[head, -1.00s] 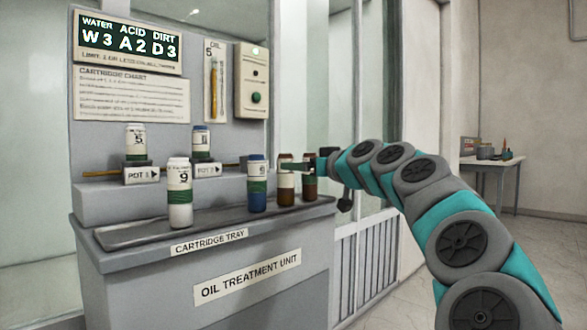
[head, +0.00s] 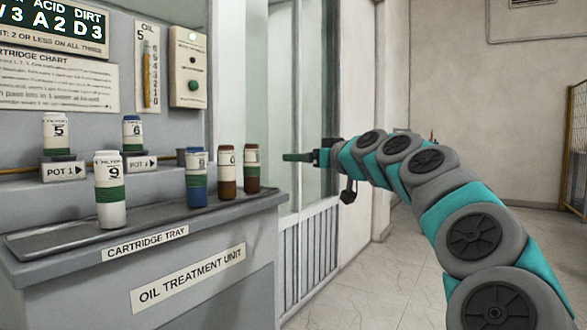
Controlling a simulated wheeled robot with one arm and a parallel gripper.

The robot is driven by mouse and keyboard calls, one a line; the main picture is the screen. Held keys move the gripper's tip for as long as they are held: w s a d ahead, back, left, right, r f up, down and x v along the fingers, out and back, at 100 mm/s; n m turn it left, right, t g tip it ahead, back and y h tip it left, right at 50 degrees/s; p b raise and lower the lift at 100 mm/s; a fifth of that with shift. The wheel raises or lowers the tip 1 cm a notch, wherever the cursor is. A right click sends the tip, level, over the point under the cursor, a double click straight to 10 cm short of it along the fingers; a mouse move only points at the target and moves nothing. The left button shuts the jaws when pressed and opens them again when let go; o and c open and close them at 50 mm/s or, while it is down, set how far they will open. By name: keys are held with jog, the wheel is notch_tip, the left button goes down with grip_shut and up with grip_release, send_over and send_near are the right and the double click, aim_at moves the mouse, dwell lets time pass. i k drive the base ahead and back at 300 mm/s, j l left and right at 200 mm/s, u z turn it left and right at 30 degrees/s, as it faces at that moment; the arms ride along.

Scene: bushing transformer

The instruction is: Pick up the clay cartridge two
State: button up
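Two brown cartridges stand upright at the right end of the cartridge tray (head: 150,218): a nearer brown cartridge (head: 227,186) and a farther brown cartridge (head: 252,178). Their labels are too small to read, so I cannot tell which is clay cartridge two. My gripper (head: 297,157) is right of both in the picture, at about the height of their upper parts, pointing left. A gap shows between it and the farther one. I see the gripper side-on, so its opening is hidden. Nothing shows hanging from it.
A blue cartridge (head: 196,182) and a white-green cartridge (head: 110,192) stand on the tray. Cartridges marked 5 (head: 56,132) and 6 (head: 132,131) sit in the pots behind. Floor (head: 365,265) at right is clear.

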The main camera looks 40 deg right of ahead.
aim_at(251, 152)
jog(key=z, duration=0.9)
jog(key=i+j+z, duration=0.1)
jog(key=j+z, duration=0.8)
jog(key=l, duration=0.1)
